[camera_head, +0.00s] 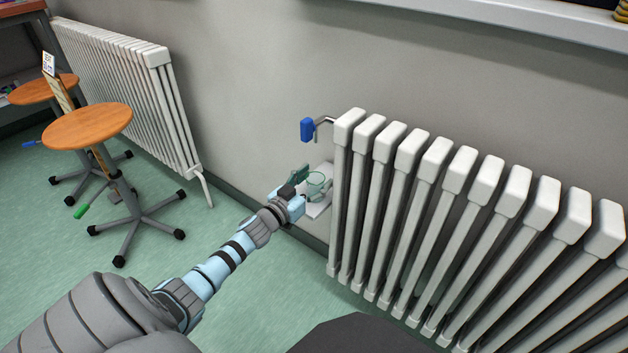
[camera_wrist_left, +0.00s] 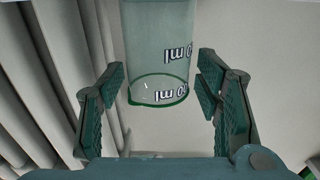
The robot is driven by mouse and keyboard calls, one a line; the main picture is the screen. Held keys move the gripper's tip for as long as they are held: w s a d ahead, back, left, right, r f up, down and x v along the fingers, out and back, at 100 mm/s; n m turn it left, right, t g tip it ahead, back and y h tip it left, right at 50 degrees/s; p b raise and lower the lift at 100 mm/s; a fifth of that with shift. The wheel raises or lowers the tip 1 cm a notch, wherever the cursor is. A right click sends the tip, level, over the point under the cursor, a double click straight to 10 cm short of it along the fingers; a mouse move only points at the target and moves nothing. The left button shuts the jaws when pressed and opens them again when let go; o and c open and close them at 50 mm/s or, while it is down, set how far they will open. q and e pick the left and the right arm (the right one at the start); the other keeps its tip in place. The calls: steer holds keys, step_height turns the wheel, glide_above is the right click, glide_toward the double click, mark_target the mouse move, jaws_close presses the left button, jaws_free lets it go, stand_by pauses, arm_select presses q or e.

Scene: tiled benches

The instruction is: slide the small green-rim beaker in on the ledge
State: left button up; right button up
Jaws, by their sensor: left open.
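The small green-rim beaker (camera_head: 319,179) is clear glass and stands on a small white ledge (camera_head: 318,208) at the wall, just left of the near radiator. My left gripper (camera_head: 309,184) is at the beaker, partly hiding it. In the left wrist view the beaker (camera_wrist_left: 158,45) has its green rim towards me and white "ml" print. The open fingers of my left gripper (camera_wrist_left: 160,88) lie one on each side of the rim, with a visible gap on both sides. Its far end is cut off by the picture's top. My right gripper is not in view.
The white near radiator (camera_head: 440,210) stands close to the right of the ledge. A blue valve handle (camera_head: 307,129) sticks out above it. Another radiator (camera_head: 125,85) and stools with orange seats (camera_head: 87,126) are at the left. The green floor between is clear.

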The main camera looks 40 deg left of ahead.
arm_select(q)
steer(key=s, duration=1.2)
steer(key=shift+d+f, duration=0.1)
steer(key=shift+d, duration=0.05)
